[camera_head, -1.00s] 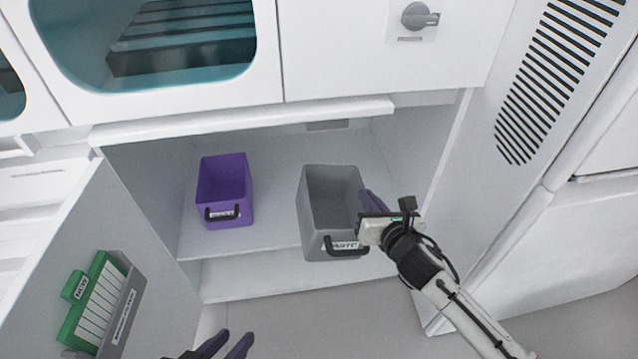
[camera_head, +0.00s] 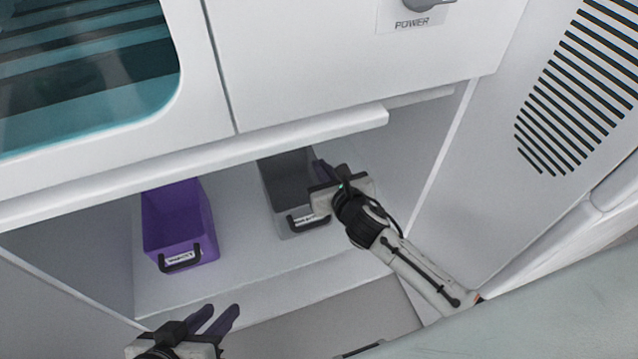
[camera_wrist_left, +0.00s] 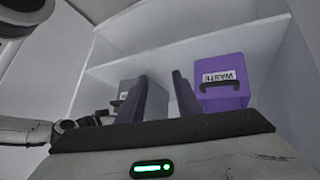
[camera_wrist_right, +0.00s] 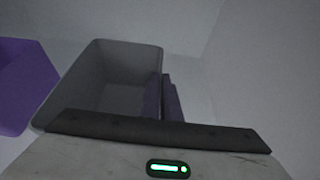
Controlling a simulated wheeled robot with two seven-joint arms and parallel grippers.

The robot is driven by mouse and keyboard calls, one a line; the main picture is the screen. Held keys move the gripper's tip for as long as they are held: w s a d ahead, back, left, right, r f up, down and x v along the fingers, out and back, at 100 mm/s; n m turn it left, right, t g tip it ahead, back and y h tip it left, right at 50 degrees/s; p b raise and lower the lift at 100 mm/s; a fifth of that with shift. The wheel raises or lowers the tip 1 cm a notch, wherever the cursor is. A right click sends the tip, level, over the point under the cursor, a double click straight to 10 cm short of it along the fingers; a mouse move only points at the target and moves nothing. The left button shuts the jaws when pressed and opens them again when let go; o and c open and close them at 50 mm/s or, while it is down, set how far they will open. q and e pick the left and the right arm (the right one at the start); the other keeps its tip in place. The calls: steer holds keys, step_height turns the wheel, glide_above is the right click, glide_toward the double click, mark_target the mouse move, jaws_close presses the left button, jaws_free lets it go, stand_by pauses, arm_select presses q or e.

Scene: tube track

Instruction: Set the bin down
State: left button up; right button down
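The grey bin (camera_head: 290,190) with a black handle and white label is inside the cabinet, right of the purple bin (camera_head: 180,225), and looks upright. Its base appears on or very near the shelf; I cannot tell if it touches. My right gripper (camera_head: 322,172) is at its right wall. In the right wrist view the fingers (camera_wrist_right: 161,97) are close together, pinching the right wall of the grey bin (camera_wrist_right: 110,75). My left gripper (camera_head: 218,318) is empty and open in front of the shelf; its spread fingers show in the left wrist view (camera_wrist_left: 162,98).
The purple bin, labelled WASTE in the left wrist view (camera_wrist_left: 220,80), stands on the same shelf (camera_head: 240,265) with a gap between the bins. The cabinet's right side wall is right of my right gripper. A white overhang (camera_head: 300,130) runs above the opening.

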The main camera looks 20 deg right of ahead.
step_height(320, 180, down, 4)
steer(key=shift+r+b, duration=0.15)
steer(key=shift+b, duration=0.95)
arm_select(q)
steer(key=shift+w+d+r+h, duration=0.3)
steer(key=shift+d+r+h, duration=0.1)
steer(key=shift+d+r, duration=0.25)
arm_select(e)
steer(key=shift+r, duration=0.1)
arm_select(q)
steer(key=shift+f, duration=0.1)
arm_select(e)
steer(key=c, duration=2.4)
jaws_free()
steer(key=shift+f, duration=0.2)
steer(key=o, duration=0.4)
arm_select(q)
steer(key=shift+d+t, duration=0.1)
steer(key=shift+t, duration=0.2)
